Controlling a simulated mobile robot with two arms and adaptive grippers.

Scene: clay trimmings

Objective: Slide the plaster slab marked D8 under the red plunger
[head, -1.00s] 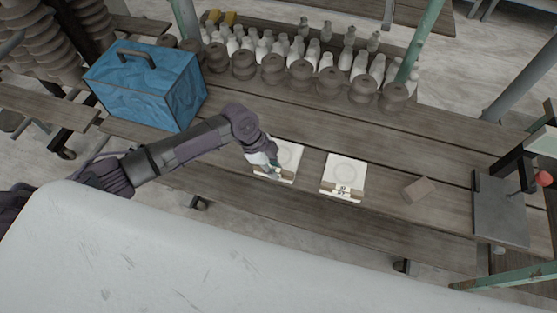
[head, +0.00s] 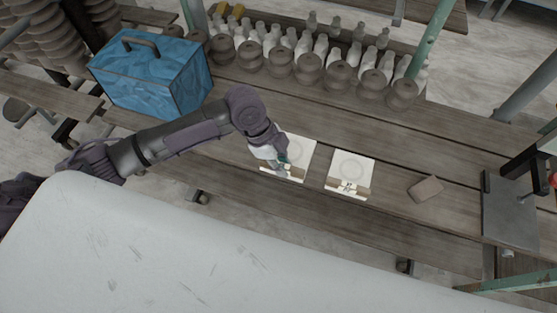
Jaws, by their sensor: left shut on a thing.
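Two pale square slabs lie on the wooden bench, each with a faint round mark and a brown strip with a label along its near edge. The left slab (head: 299,149) is partly hidden by my left gripper (head: 279,162), which is shut on it near its front left part. The right slab (head: 354,165) lies apart from it, with nothing touching it. The labels are too small to read, so I cannot tell which slab is D8. The red plunger (head: 554,181) is cut off at the right edge, over a grey plate (head: 509,215). My right gripper is not in view.
A small brown block (head: 425,189) lies between the right slab and the grey plate. A blue toolbox (head: 150,75) stands at the left. Rows of grey pots (head: 280,63) and white bottles (head: 320,46) line the back. Green posts (head: 430,40) rise around the bench.

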